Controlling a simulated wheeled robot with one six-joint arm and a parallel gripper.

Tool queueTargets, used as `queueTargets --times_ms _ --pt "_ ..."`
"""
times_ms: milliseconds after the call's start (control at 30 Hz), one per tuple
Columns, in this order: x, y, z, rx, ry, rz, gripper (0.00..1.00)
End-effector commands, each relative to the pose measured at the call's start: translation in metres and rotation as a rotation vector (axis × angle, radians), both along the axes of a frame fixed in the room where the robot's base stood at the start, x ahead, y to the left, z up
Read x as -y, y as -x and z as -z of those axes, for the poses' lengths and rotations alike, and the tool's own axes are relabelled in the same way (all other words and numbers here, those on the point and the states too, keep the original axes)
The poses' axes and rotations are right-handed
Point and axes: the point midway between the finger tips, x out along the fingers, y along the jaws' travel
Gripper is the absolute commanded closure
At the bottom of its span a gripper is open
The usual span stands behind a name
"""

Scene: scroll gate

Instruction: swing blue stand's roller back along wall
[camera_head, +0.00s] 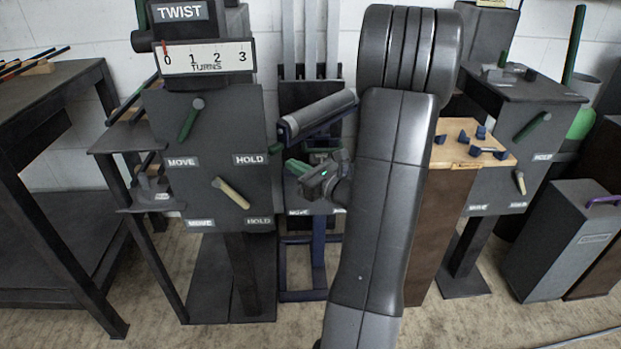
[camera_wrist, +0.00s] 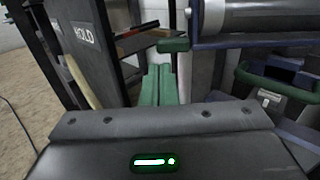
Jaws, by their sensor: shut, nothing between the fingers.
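The grey roller (camera_head: 318,115) sits in a blue bracket (camera_head: 287,130) on the blue stand (camera_head: 318,255), angled up to the right in the head view. The wrist view shows part of the roller (camera_wrist: 275,15) at top right, with a green grip (camera_wrist: 173,45) at the left end of its blue bar. My gripper (camera_head: 295,166) is just below the roller. Its green fingers (camera_wrist: 158,82) are shut together, empty, and appear below and left of the green grip in the wrist view. I cannot tell whether they touch it.
A dark panel (camera_head: 210,135) with MOVE and HOLD labels and levers stands close on the left. A wooden-topped box (camera_head: 465,138) with blue pieces is to the right, behind my arm. A white block wall (camera_head: 350,30) is behind. A dark table (camera_head: 60,190) is far left.

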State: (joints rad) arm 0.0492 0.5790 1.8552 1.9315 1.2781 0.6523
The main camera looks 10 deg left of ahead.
Motion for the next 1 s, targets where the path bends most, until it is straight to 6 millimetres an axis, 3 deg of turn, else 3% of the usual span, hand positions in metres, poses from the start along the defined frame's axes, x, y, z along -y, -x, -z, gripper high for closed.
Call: queueTargets --times_ms 100,300,833,1000 --pt "-0.019 -0.009 0.002 0.001 0.0 -0.004 1.0" --pt "-0.04 -0.022 0.001 0.0 0.0 -0.002 1.0" --pt "-0.048 -0.026 0.0 -0.001 0.0 -0.001 1.0" --pt "-0.065 -0.032 0.0 -0.002 -0.001 -0.003 1.0"
